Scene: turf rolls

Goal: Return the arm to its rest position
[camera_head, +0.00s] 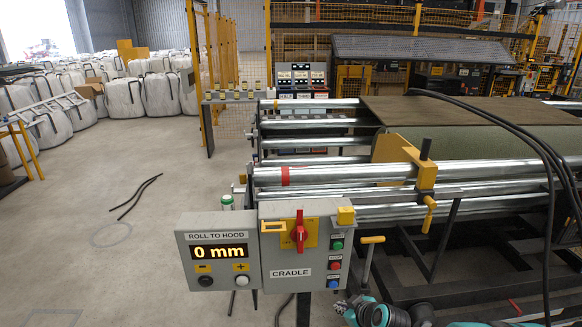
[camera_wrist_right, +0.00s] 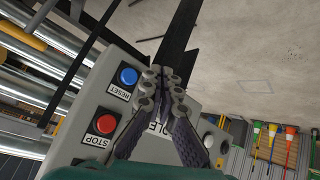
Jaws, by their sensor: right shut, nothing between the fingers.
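My right arm, with teal and dark parts, shows at the bottom edge of the head view, just right of the cradle control box (camera_head: 291,284). My right gripper (camera_wrist_right: 164,76) is shut and empty in the right wrist view, its two dark fingers meeting in front of the box. The blue reset button (camera_wrist_right: 128,76) and red stop button (camera_wrist_right: 106,124) are to the left of the fingers. Part of the cradle label is hidden behind them. I cannot tell from the wrist view whether the fingers touch the box. My left gripper is not in view.
A "roll to hood" display (camera_head: 219,252) reading 0 mm adjoins the cradle box. Steel rollers (camera_head: 330,175), a yellow clamp (camera_head: 427,178) and black hoses fill the right side. White bulk bags (camera_head: 160,95) stand far left. The floor at left is mostly clear, with a dark cable (camera_head: 137,195).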

